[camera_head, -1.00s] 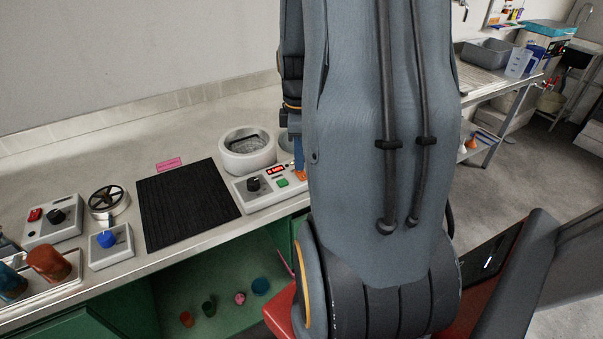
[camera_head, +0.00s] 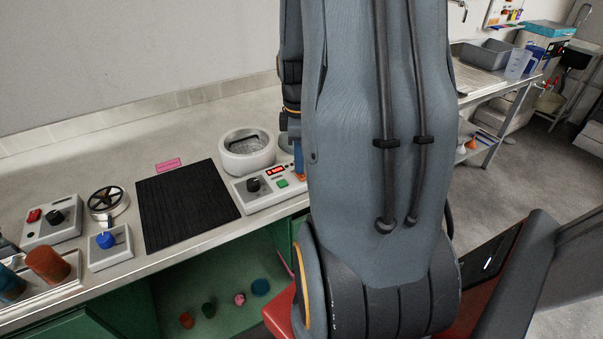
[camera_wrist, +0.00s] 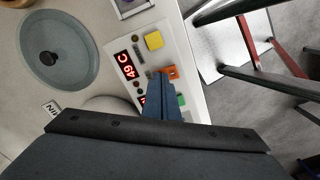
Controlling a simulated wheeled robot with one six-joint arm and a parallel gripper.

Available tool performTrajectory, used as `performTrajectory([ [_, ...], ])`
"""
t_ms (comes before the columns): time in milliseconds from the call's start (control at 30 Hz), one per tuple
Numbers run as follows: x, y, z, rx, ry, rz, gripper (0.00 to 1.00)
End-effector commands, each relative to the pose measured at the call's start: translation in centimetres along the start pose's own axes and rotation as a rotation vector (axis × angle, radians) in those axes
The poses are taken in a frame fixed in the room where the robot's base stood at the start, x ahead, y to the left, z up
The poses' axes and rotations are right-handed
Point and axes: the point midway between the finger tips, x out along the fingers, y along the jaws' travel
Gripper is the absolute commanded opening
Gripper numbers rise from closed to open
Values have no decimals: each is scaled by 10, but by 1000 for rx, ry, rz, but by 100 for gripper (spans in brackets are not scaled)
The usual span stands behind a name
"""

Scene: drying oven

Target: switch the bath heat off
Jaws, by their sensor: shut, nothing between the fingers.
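The bath's control box (camera_head: 268,199) stands on the bench, its right end hidden behind my arm in the head view. It has a black knob (camera_head: 253,184), a red lit display (camera_head: 277,170) and a green button (camera_head: 282,183). In the wrist view a box shows a display reading 49 C (camera_wrist: 126,65), a yellow button (camera_wrist: 154,41), an orange-red switch (camera_wrist: 173,72) and a green button (camera_wrist: 181,99). My gripper (camera_wrist: 161,78) is shut and empty, its blue tips over the box beside the orange-red switch. I cannot tell whether they touch it.
A white round bath (camera_head: 246,158) stands behind the box. A grey round lid (camera_wrist: 58,52) lies left in the wrist view. A black mat (camera_head: 188,207), a blue-knobbed box (camera_head: 109,253) and another control box (camera_head: 52,228) are to the left. An open green cabinet is below.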

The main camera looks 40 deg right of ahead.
Motion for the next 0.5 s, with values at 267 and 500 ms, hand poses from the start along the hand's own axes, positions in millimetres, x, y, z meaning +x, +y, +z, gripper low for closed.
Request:
performTrajectory([
  [267,-22,0,0,-1,0,1,0],
  [500,-39,0,0,-1,0,2,0],
])
